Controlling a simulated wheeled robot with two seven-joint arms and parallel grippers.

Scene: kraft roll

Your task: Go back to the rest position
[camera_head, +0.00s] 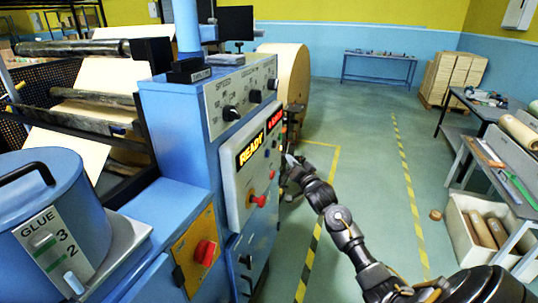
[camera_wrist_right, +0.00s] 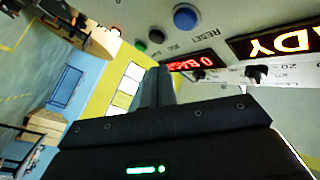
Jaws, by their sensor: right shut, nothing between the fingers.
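My right arm reaches in from the lower right in the head view. Its gripper (camera_head: 291,164) is beside the front of the blue machine's control panel (camera_head: 236,190), near its right edge. In the right wrist view the fingers (camera_wrist_right: 158,88) are together with nothing between them. Just beyond them are a blue button (camera_wrist_right: 186,17), a green button (camera_wrist_right: 140,46) and a dark button (camera_wrist_right: 157,36) on the panel. I cannot tell whether the fingertips touch the panel. My left gripper is not in view.
The panel shows a lit READY display (camera_head: 251,151) and a red display (camera_head: 275,118). A red knob (camera_head: 259,200) sticks out below. A large kraft roll (camera_head: 291,72) stands behind the machine. Green floor (camera_head: 367,165) is open to the right, before a bench and a crate of rolls (camera_head: 470,235).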

